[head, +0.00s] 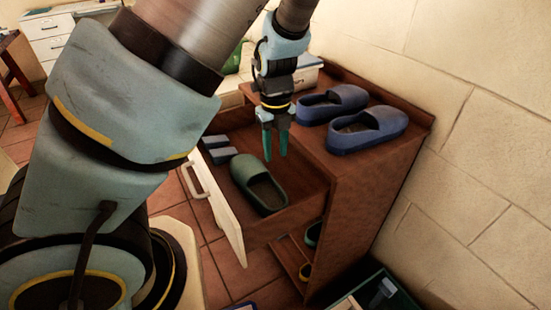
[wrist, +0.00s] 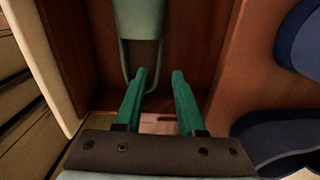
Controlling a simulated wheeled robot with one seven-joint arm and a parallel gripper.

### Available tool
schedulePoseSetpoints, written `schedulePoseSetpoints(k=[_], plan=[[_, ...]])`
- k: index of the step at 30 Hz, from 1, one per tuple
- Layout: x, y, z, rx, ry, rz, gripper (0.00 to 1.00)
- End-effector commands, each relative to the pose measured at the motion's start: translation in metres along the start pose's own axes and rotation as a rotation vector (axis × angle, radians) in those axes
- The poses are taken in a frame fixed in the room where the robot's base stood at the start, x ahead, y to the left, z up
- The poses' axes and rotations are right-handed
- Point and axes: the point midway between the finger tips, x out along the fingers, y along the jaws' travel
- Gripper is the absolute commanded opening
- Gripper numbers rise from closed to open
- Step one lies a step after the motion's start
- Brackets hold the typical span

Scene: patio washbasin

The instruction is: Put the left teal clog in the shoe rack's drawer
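A teal-green clog (head: 252,172) lies inside the shoe rack's pulled-out drawer (head: 235,244). In the wrist view the clog (wrist: 141,20) is at the top, with its open heel end towards my fingers. My gripper (head: 275,157) hangs above the drawer, pointing down, just beyond the clog near the cabinet body. In the wrist view the gripper (wrist: 160,74) has its two teal fingers apart with nothing held between them. Part of another green clog (head: 313,234) shows on the lower shelf of the shoe rack (head: 365,185).
Two blue shoes (head: 366,132) stand on the rack top, right of my gripper. Small grey blocks (head: 218,150) lie in the drawer's left end. A dark green crate (head: 350,303) sits on the floor. A wall closes off the right.

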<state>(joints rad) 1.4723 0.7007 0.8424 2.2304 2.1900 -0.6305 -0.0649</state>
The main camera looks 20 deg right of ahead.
Motion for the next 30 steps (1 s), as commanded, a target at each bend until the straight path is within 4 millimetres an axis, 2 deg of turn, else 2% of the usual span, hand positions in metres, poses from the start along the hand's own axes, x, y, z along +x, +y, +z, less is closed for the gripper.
schedulePoseSetpoints(k=[8, 11, 14, 17, 20, 23, 24, 27, 30], plan=[[-0.007, 0.000, 0.001, -0.013, 0.000, -0.008, 0.39], [-0.009, -0.003, 0.011, -0.101, -0.007, -0.066, 0.39], [-0.015, -0.004, 0.034, -0.302, -0.027, -0.180, 0.39], [-0.028, 0.004, 0.070, -0.594, -0.066, -0.311, 0.39], [-0.045, 0.028, 0.106, -0.912, -0.113, -0.410, 0.39], [-0.061, 0.067, 0.134, -1.239, -0.156, -0.469, 0.39], [-0.066, 0.085, 0.141, -1.371, -0.169, -0.482, 0.39], [-0.078, 0.133, 0.148, -1.698, -0.192, -0.488, 0.39], [-0.088, 0.179, 0.139, -2.019, -0.190, -0.460, 0.39]])
